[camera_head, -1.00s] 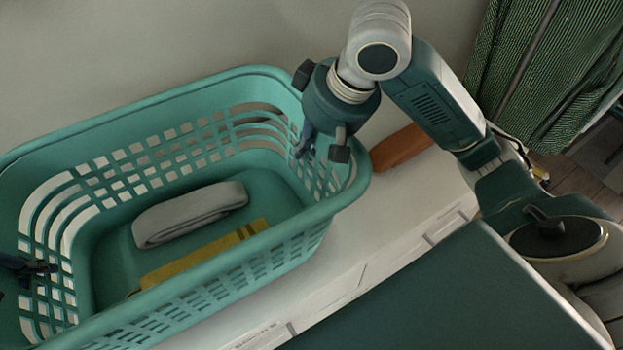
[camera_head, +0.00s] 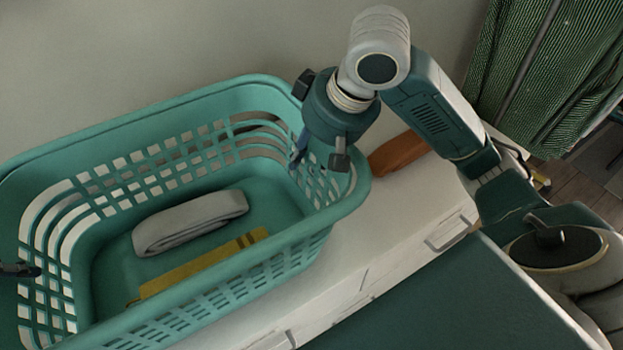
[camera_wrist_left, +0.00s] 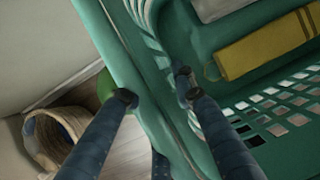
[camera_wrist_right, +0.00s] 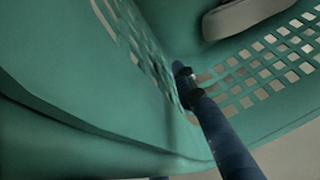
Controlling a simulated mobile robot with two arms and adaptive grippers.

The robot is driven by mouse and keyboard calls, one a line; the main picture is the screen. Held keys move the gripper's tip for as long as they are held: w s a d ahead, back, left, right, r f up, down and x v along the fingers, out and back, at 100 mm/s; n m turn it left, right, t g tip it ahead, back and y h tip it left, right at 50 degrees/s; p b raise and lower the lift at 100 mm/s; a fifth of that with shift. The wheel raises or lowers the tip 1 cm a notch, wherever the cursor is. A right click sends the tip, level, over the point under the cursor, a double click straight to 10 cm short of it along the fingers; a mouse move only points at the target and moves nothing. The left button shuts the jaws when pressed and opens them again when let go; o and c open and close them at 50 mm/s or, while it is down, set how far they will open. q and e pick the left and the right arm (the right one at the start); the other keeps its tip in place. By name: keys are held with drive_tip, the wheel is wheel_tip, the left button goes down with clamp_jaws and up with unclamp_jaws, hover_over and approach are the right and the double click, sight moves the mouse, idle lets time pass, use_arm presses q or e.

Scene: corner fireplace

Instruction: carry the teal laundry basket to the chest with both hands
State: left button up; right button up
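The teal laundry basket (camera_head: 225,268) stands at left and centre in the head view, above a white drawer unit (camera_head: 400,215). A folded grey cloth (camera_head: 190,220) and a yellow item (camera_head: 205,264) lie inside it. My right gripper (camera_head: 318,160) is at the basket's right end, one finger inside the wall; the right wrist view shows that finger (camera_wrist_right: 190,85), the other is hidden. My left gripper (camera_wrist_left: 154,89) straddles the left-end rim, one finger outside and one inside; its tip shows at the head view's left edge. How tightly either gripper closes on the wall is unclear.
An orange-brown object (camera_head: 400,153) lies on the white top beside the basket's right end. A green striped curtain (camera_head: 560,75) hangs at upper right. In the left wrist view, a wicker basket (camera_wrist_left: 50,135) stands on the floor outside the teal basket.

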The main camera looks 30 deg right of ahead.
drive_tip(key=shift+r, duration=0.3)
use_arm(q)
drive_tip(key=v, duration=0.6)
drive_tip(key=shift+r, duration=0.35)
use_arm(e)
drive_tip(key=v, duration=1.1)
drive_tip(key=shift+s+r, duration=0.15)
drive_tip(key=shift+r, duration=0.05)
use_arm(q)
drive_tip(key=shift+s, duration=0.15)
use_arm(e)
drive_tip(key=shift+d, duration=0.1)
